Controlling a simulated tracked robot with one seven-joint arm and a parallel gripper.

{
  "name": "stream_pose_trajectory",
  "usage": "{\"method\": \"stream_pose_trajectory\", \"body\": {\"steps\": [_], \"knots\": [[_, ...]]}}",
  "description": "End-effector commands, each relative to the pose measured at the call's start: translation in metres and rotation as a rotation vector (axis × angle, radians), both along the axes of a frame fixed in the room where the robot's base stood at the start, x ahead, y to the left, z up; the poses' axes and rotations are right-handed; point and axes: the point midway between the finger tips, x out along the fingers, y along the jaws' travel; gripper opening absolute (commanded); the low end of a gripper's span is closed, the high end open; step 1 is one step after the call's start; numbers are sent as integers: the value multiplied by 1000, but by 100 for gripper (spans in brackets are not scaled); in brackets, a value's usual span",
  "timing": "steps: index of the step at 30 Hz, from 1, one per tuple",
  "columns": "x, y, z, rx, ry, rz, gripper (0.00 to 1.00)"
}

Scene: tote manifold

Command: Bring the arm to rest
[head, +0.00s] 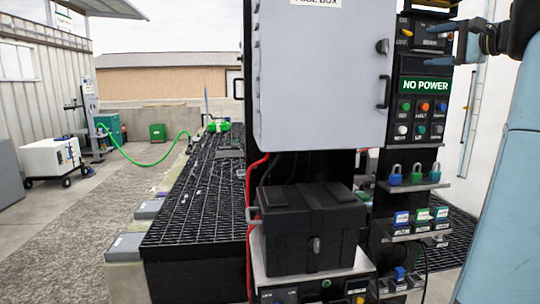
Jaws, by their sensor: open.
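My gripper (432,44) is at the upper right in the head view. Its two blue-grey fingers point left and are spread apart, with nothing seen between them. It is in front of the upper part of a black control panel (411,110) with a green "NO POWER" label. My arm comes in from the right edge, its pale blue link running down the right side. I cannot tell how far the fingertips are from the panel.
A grey cabinet (320,80) stands left of the panel, above a black box (312,228) on a metal shelf. Padlocks (415,173) and small blocks sit on ledges below the panel. Dark grating (195,205) and open paving (75,225) lie to the left.

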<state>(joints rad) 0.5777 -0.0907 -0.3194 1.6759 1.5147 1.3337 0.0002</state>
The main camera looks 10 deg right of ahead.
Motion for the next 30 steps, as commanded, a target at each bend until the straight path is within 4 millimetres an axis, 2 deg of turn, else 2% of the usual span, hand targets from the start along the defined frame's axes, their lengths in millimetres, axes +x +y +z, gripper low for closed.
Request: {"method": "stream_pose_trajectory", "body": {"steps": [4, 8, 12, 16, 18, 22, 27, 30], "knots": [[-5, 56, -35, -78, 107, 61, 72], [-20, 117, -85, -207, 235, 135, 72], [-50, 176, -142, -388, 356, 219, 72], [-87, 221, -195, -595, 443, 300, 72], [-109, 238, -223, -719, 477, 342, 72], [-151, 261, -272, -965, 512, 414, 72], [-194, 270, -321, -1267, 507, 487, 72], [-209, 270, -338, -1392, 492, 509, 72]]}}
